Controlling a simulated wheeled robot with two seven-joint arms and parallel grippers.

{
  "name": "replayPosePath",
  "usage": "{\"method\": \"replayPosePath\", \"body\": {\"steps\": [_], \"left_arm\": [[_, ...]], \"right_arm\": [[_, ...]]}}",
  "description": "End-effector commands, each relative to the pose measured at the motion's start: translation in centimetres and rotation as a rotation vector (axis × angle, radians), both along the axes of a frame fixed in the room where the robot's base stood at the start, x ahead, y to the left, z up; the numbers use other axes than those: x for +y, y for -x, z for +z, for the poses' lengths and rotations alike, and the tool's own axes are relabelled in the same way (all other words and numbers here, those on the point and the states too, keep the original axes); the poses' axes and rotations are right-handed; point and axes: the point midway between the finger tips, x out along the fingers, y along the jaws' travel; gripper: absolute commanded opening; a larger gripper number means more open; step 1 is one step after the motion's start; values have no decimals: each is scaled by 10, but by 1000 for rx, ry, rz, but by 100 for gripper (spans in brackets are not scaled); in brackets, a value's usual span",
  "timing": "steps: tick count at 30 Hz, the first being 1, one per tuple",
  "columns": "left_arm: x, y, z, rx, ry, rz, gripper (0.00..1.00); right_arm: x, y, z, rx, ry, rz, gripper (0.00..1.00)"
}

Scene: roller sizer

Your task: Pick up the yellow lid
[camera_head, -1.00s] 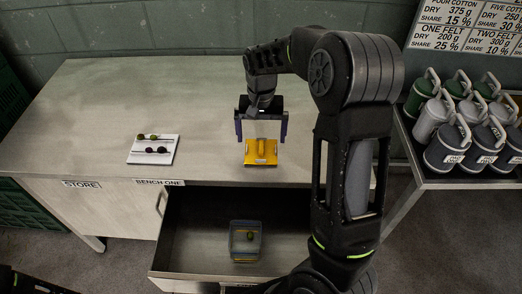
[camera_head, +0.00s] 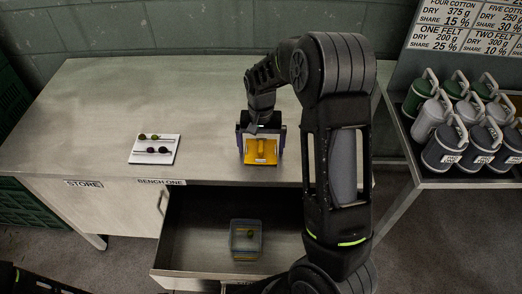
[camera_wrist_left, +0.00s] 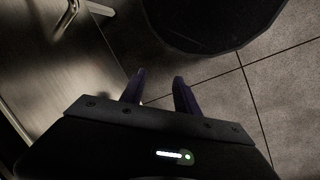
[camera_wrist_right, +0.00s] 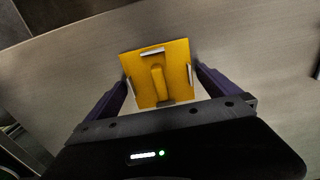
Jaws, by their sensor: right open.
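The yellow lid (camera_head: 261,157) lies flat on the bench top near its front edge, just above the open drawer. It is square with a raised handle bar in the middle and pale strips at its edges. In the right wrist view the lid (camera_wrist_right: 159,72) sits ahead of and between the fingers. My right gripper (camera_head: 260,146) is open and empty, its two purple fingers on either side of the lid. I cannot tell whether they touch it. My left gripper (camera_wrist_left: 160,82) shows in the left wrist view with its fingers apart and nothing between them, above the floor.
An open drawer (camera_head: 190,240) holds a clear container (camera_head: 245,255) with a small round object. A white card (camera_head: 138,158) with small dark balls lies left on the bench (camera_head: 95,110). Several lidded canisters (camera_head: 440,152) stand on a side table at right. The bench's left and back are clear.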

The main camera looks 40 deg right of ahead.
Motion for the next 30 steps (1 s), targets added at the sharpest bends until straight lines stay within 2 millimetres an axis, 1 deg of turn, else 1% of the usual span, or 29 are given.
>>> {"method": "replayPosePath", "body": {"steps": [4,22,30], "left_arm": [[0,0,0,0,0,0,38],[0,0,0,0,0,0,38],[0,0,0,0,0,0,38]], "right_arm": [[0,0,0,0,0,0,100],[0,0,0,0,0,0,51],[0,0,1,-1,1,0,50]]}}
